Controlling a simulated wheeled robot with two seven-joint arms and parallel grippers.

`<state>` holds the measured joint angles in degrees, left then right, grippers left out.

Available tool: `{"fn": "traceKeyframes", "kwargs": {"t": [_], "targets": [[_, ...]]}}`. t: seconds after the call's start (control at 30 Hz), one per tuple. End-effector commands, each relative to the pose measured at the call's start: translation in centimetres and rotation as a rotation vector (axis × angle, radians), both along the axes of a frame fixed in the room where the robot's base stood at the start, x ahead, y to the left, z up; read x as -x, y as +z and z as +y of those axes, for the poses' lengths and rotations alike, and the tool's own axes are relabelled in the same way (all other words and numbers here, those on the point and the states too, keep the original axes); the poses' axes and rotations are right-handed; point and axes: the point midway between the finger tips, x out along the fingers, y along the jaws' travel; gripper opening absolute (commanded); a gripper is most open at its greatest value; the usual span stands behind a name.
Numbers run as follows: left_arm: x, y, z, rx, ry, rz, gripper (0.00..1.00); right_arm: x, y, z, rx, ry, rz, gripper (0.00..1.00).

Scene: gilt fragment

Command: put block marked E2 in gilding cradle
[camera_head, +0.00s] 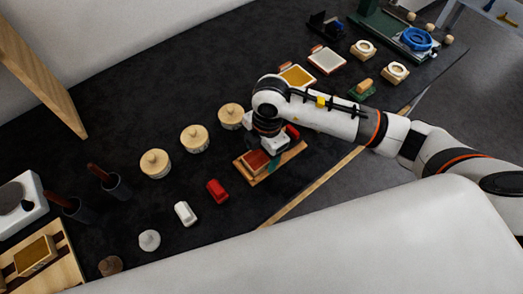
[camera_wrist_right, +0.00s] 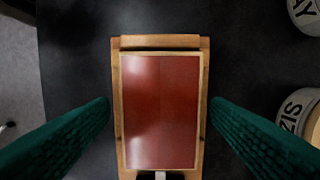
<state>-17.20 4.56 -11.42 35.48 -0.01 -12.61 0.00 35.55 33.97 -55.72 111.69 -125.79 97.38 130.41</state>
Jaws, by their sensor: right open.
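A red-topped block with a pale wooden rim (camera_wrist_right: 160,110) lies in a wooden cradle-like holder (camera_wrist_right: 160,42). In the head view the block (camera_head: 256,161) and the holder (camera_head: 285,161) sit near the table's front edge, partly hidden by my right gripper. No E2 mark is readable on any block. My right gripper (camera_wrist_right: 160,104) is open above the red-topped block, its green fingers to either side of it and nothing held between them. In the head view my right gripper (camera_head: 265,149) points down over the holder. My left gripper is not in view.
Round wooden-lidded pots (camera_head: 194,138) stand left of the holder. A red piece (camera_head: 217,190) and a white piece (camera_head: 185,212) lie nearer. A gold-topped block (camera_head: 36,255) sits in a wooden rack at lower left. A gold-topped tray (camera_head: 297,76) and a white-topped tray (camera_head: 326,60) lie behind.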

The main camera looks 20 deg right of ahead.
Motion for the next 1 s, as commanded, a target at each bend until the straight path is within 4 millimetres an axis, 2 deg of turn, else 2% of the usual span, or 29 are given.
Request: {"fn": "traceKeyframes", "kwargs": {"t": [0.17, 0.4, 0.53, 0.7, 1.0], "targets": [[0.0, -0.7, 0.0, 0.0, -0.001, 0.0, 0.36, -0.3, 2.9, -0.3, -0.001, 0.0, -0.007, 0.72], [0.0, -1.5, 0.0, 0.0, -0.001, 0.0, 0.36, -0.5, 8.0, -0.9, -0.001, 0.0, -0.007, 0.72], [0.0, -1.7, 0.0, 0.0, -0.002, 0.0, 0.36, -0.5, 10.1, -1.1, -0.002, -0.001, -0.005, 0.72], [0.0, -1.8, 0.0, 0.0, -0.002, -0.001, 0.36, -0.5, 11.4, -1.3, -0.001, 0.001, -0.003, 0.72], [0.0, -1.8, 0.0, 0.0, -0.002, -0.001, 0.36, -0.5, 11.6, -1.3, 0.0, 0.0, -0.001, 0.72]]}}
